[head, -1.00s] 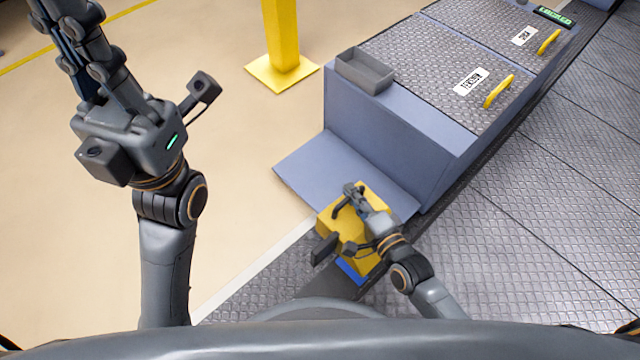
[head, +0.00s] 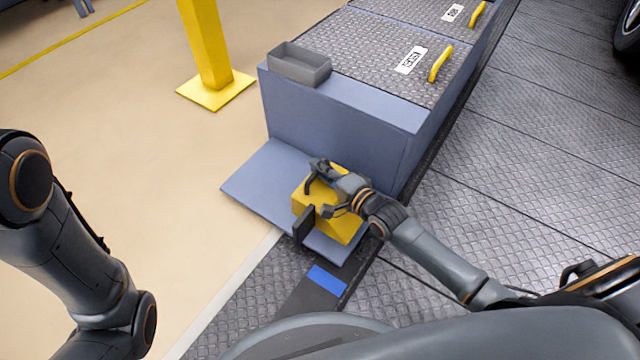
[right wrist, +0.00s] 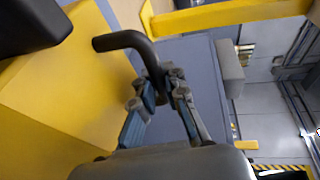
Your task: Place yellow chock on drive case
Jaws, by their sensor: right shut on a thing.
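The yellow chock (head: 340,228) is a block with a black handle, seen in the head view over the low blue-grey plate at the near end of the long blue-grey case. I cannot tell whether it touches the plate. My right gripper (head: 318,172) is shut on the chock's handle. In the right wrist view the fingers (right wrist: 168,78) close around the black handle (right wrist: 128,40), with the yellow body (right wrist: 62,85) to the left. Which part is the drive case is not marked legibly. My left arm shows at the left, its gripper out of view.
The long case (head: 345,115) has tread-plate lids with yellow handles (head: 441,63) and white labels. A grey open tray (head: 299,65) sits on its near corner. The low plate (head: 255,190) is bare at left. A yellow post (head: 205,45) stands behind. A blue patch (head: 327,280) marks the floor.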

